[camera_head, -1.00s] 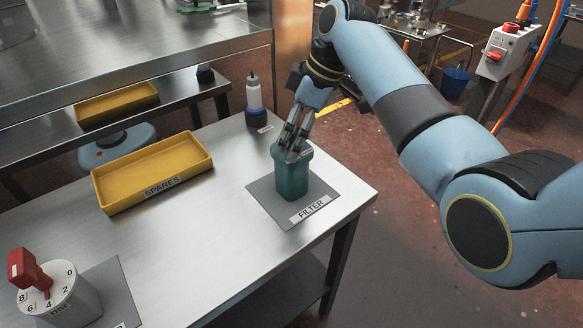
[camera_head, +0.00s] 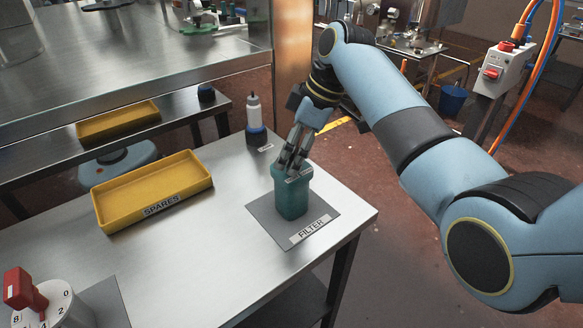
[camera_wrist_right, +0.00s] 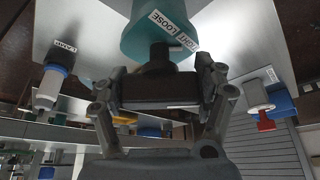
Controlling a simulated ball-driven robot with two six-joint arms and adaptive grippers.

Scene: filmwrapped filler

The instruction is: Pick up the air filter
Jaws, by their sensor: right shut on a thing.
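The air filter appears as a teal canister (camera_head: 291,195), standing upright on a grey mat (camera_head: 321,219) labelled FILTER near the table's right corner. In the right wrist view the canister (camera_wrist_right: 140,38) has a dark knob or neck (camera_wrist_right: 159,56) and a white label reading TIGHT and LOOSE. My right gripper (camera_head: 293,169) comes down from above onto the canister's top. Its fingers (camera_wrist_right: 165,88) are shut on the dark knob, which they partly hide. The canister still appears to rest on the mat. My left gripper is not in view.
A yellow tray (camera_head: 118,219) labelled SPARES is on the left of the metal table (camera_head: 200,265). A dial with a red handle (camera_head: 27,290) is at front left. The table's middle is clear.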

